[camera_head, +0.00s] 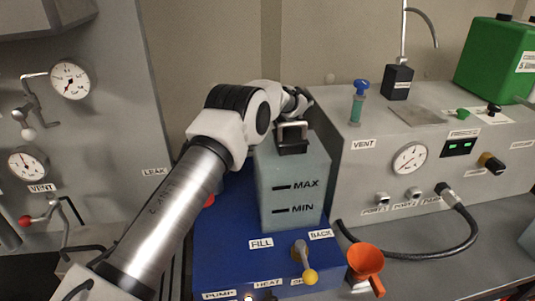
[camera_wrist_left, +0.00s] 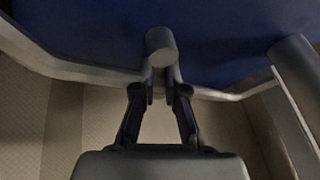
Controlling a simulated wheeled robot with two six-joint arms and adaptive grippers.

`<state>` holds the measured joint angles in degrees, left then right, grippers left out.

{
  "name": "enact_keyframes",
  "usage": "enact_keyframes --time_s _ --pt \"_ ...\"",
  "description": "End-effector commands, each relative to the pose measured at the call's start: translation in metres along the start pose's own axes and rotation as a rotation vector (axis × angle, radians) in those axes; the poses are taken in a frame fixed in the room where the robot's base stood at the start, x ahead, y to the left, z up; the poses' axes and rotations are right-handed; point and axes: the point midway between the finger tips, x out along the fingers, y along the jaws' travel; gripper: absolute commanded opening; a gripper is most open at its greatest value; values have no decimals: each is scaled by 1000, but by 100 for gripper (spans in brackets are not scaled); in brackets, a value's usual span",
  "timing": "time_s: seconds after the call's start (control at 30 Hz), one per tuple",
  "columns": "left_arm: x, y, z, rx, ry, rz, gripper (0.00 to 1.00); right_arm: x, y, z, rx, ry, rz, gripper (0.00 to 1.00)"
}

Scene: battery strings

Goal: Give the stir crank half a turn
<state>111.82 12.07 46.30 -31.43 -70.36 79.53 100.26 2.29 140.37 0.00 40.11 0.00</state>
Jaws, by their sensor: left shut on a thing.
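My left arm (camera_head: 190,190) reaches across the blue unit (camera_head: 225,250) and past the grey tank (camera_head: 292,175), with its wrist behind the tank's top; the gripper itself is hidden in the head view. In the left wrist view my left gripper (camera_wrist_left: 160,88) is shut on a grey cylindrical knob (camera_wrist_left: 161,44), which looks like the stir crank's handle. The knob stands against a dark blue surface (camera_wrist_left: 230,40). The rest of the crank is hidden, so its angle cannot be told. My right gripper is not in view.
The grey bench unit (camera_head: 440,165) fills the right. A grey post (camera_wrist_left: 296,75) stands right of the gripper.

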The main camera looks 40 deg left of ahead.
Motion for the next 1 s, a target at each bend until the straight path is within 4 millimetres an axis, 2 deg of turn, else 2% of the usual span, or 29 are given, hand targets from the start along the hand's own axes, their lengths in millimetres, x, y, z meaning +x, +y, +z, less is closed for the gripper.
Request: enact_keyframes --time_s 0.37,0.4,0.43,0.77,0.87,1.0 --pt "4 -1 3 1 -7 -9 0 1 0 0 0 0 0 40" --pt "4 -1 3 1 -7 -9 25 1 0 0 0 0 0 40" --pt "4 -1 3 1 -6 -9 36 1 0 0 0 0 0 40" --pt "-1 0 1 -1 -2 -3 36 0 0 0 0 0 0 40" --pt "-13 1 1 -1 -1 0 36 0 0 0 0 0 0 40" --pt "-42 1 1 0 -1 -1 36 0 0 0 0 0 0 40"
